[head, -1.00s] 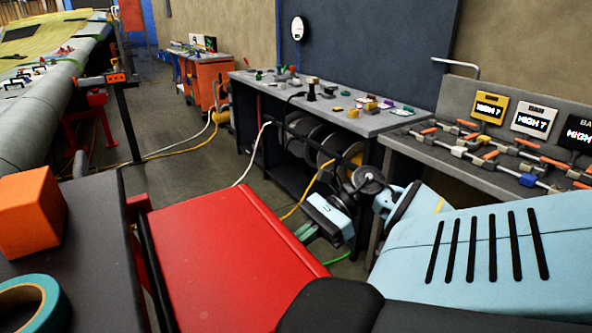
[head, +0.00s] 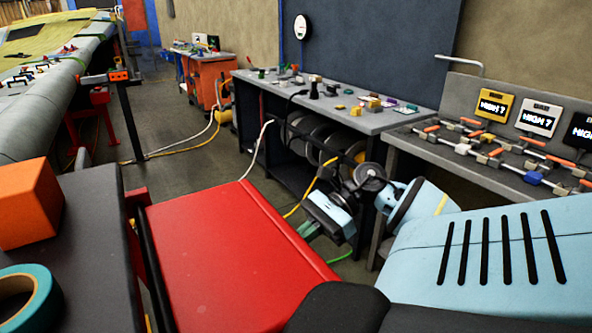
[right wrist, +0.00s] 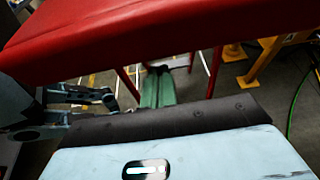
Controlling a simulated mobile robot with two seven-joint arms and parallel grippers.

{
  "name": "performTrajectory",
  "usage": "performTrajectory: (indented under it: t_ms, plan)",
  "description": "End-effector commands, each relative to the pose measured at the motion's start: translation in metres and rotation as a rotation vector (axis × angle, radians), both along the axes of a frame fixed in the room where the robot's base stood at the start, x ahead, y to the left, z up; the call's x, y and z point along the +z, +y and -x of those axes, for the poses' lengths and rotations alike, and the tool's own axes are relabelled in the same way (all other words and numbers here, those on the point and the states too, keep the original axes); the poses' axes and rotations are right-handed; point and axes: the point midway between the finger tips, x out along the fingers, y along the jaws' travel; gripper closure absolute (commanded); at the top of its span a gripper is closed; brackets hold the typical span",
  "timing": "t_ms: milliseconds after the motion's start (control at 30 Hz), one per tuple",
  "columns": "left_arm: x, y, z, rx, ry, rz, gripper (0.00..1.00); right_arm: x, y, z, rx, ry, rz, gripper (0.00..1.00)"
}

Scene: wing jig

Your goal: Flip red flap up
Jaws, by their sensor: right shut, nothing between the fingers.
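The red flap (head: 225,255) is a broad flat panel joined to the right edge of a dark tabletop (head: 90,225). It sticks out to the right and looks roughly level. My right gripper (head: 305,230) is just beyond the flap's right edge in the head view, its green fingers shut and empty. In the right wrist view the flap's underside and edge (right wrist: 180,30) cross the top of the picture, above the green fingers (right wrist: 158,90). I cannot tell whether the fingers touch the flap. My left gripper is not in view.
An orange cube (head: 28,203) and a teal tape roll (head: 50,300) sit on the dark tabletop. A workbench with small parts (head: 340,122) and a rack with displays (head: 470,170) stand beyond my right arm. Cables (head: 180,147) lie on the floor.

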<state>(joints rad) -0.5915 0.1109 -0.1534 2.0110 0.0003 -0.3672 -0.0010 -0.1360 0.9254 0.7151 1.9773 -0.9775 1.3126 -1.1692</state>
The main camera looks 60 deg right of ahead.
Motion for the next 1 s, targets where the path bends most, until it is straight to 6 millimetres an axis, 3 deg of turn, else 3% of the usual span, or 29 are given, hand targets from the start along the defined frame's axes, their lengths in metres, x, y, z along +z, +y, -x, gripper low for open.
performTrajectory:
  t_ms: [33,133,400,600,1000]
  plan:
    - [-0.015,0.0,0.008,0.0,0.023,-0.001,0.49,-0.018,0.001,-0.002,0.001,0.016,0.001,1.0]
    - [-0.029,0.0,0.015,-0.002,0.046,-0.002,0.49,-0.034,0.003,-0.007,0.003,0.022,0.003,1.0]
    - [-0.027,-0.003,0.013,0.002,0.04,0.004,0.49,-0.008,-0.048,0.017,-0.001,0.018,0.003,1.0]
    - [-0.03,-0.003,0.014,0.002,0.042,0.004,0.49,0.001,-0.072,0.03,0.001,0.02,0.004,1.0]
    - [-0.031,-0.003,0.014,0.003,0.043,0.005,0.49,0.006,-0.083,0.036,0.003,0.02,0.004,1.0]
